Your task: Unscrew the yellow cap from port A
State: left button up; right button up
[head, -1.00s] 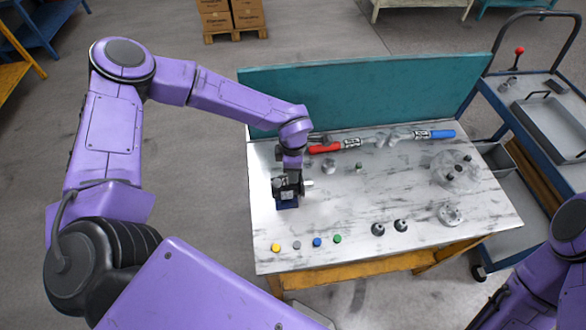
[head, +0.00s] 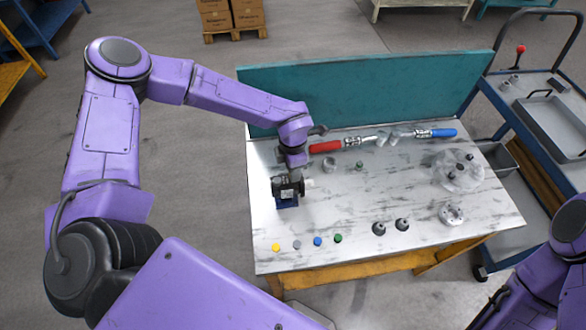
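The hydraulic motor (head: 287,190) stands on the left part of the table, dark with a blue base and a light shaft end pointing right. My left gripper (head: 297,166) reaches down from above onto the top of the motor. Its fingers are too small and too covered to show whether they are open or shut. A yellow cap (head: 276,247) lies on the table at the front left, apart from the motor. Port A and any cap on it cannot be made out under the gripper. My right arm shows at the lower right, with its fingertips out of clear view.
Grey (head: 297,244), blue (head: 317,241) and green (head: 338,238) caps lie beside the yellow one. Red-handled (head: 325,147) and blue-handled (head: 443,133) wrenches lie at the back, before the teal panel (head: 370,90). Black fittings and metal parts sit at the right.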

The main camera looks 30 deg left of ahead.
pick_arm(q)
jog(key=shift+r, duration=0.1)
jog(key=shift+r+m+p, duration=0.2)
jog(key=shift+m+p, duration=0.2)
jog(key=shift+p, duration=0.2)
jog(key=shift+f+m, duration=0.25)
jog(key=shift+m, duration=1.25)
grip_shut()
